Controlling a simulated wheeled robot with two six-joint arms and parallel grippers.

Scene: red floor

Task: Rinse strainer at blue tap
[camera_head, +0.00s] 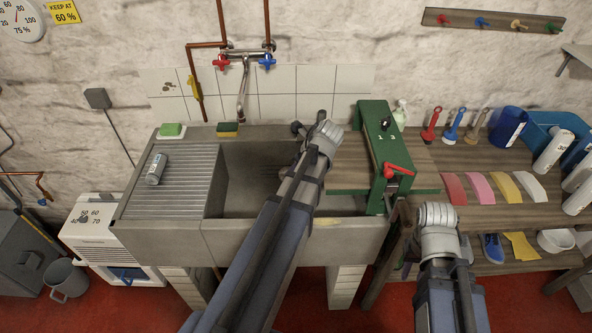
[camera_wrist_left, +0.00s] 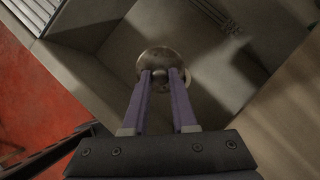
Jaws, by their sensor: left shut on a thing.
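The blue tap (camera_head: 267,61) is the right handle of the wall mixer, whose spout (camera_head: 242,100) points down over the sink (camera_head: 246,165). The strainer (camera_wrist_left: 164,56) is a small round metal disc in the left wrist view, over the sink basin. My left gripper (camera_wrist_left: 163,74) is shut on the strainer, with a purple finger on each side. In the head view my left arm reaches over the basin and hides the strainer. My right gripper (camera_head: 437,215) is at the right, in front of the bench; its fingers are hidden, so I cannot tell its state.
The red tap (camera_head: 221,61) is left of the blue one. A ribbed drainboard (camera_head: 185,190) holds a can (camera_head: 156,168). Sponges (camera_head: 228,129) sit on the back ledge. A green press (camera_head: 377,150) stands right of the basin. Coloured strips (camera_head: 480,187) lie on the bench.

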